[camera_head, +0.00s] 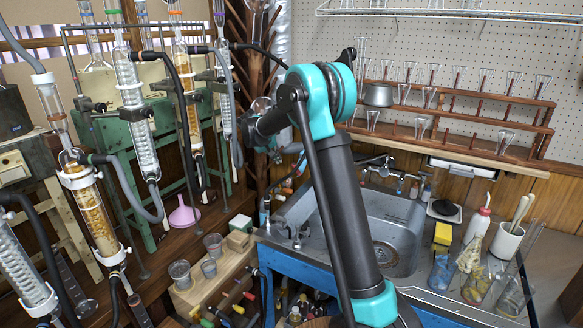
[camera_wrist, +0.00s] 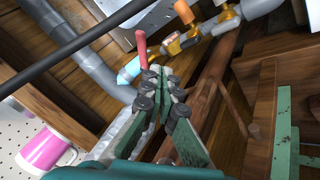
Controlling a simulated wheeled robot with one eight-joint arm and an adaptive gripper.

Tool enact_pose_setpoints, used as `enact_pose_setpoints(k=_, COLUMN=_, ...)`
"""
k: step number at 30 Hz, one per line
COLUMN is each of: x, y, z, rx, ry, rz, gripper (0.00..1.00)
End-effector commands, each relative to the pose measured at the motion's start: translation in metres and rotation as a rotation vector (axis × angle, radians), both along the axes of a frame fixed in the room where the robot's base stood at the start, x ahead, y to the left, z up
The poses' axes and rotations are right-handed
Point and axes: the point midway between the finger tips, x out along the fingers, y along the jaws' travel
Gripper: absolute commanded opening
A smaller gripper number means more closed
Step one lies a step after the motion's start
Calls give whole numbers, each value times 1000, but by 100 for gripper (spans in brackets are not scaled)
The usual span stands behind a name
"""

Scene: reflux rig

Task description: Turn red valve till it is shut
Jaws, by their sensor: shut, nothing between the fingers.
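In the wrist view the red valve handle (camera_wrist: 140,48) is a slim red lever, standing roughly upright in the picture beside a light-blue fitting (camera_wrist: 129,72). My gripper (camera_wrist: 157,76) is shut and empty. Its fingertips are just below and right of the handle's lower end and overlap that area in the picture. I cannot tell whether they touch it. The valve body is partly hidden behind the fingertips. In the head view my arm crosses the middle, and the fingertips and red valve cannot be made out clearly.
A brass valve (camera_wrist: 178,44) with an orange handle (camera_wrist: 184,12) sits right of the red handle. A grey pipe (camera_wrist: 82,55) runs at left. In the head view, glass condensers (camera_head: 137,115) stand left, and a metal sink (camera_head: 390,215) is right of my arm.

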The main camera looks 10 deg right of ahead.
Motion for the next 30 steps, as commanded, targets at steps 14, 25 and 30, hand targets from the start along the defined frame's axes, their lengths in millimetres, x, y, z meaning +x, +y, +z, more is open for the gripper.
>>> enact_pose_setpoints(k=14, x=37, y=-34, z=-65, rx=1, ry=1, rz=-2, gripper=0)
enact_pose_setpoints(k=25, x=55, y=-62, z=-94, rx=1, ry=2, rz=-2, gripper=0)
enact_pose_setpoints(k=30, x=56, y=-68, z=-93, rx=1, ry=2, rz=0, gripper=0)
